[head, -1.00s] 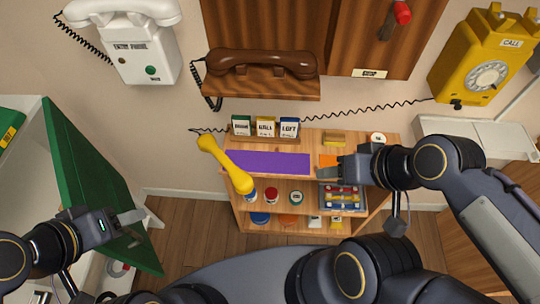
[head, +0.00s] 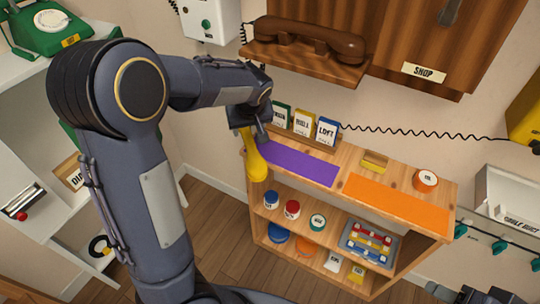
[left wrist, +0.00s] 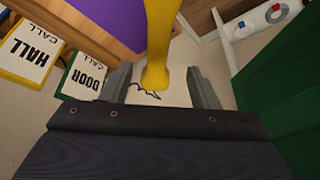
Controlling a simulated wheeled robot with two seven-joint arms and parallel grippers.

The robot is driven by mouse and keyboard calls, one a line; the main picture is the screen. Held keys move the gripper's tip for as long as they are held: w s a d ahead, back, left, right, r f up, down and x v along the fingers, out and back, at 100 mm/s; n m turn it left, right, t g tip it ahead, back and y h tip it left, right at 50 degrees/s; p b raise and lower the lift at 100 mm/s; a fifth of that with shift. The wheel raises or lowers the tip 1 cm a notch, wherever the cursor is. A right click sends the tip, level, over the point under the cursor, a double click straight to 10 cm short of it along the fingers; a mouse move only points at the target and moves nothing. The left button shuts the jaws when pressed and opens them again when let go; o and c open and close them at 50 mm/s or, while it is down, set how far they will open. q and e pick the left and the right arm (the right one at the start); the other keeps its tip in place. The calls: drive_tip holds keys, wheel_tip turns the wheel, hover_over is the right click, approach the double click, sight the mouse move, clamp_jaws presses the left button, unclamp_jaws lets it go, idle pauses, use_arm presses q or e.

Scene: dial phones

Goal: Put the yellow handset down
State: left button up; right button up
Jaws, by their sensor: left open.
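The yellow handset (head: 257,163) is at the left end of the wooden shelf's top, beside the purple mat (head: 300,164). Its near end reaches past the shelf's front edge. My left gripper (head: 250,128) is over its far end, which is partly hidden. In the left wrist view the handset (left wrist: 160,40) runs between the two spread fingers (left wrist: 160,88), with a gap visible on each side. The left gripper is open.
Label cards (head: 304,122) stand behind the mat, close to the left gripper. An orange mat (head: 398,205) and a small round tin (head: 426,181) are to the right. A brown handset (head: 310,38) rests on a wall ledge above. A green phone (head: 46,28) stands at far left.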

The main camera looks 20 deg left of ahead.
sight(248, 138)
use_arm(q)
drive_tip(key=x, duration=0.7)
drive_tip(key=shift+w+f+b, duration=0.3)
drive_tip(key=c, duration=1.1)
clamp_jaws()
drive_tip(key=shift+r, duration=0.15)
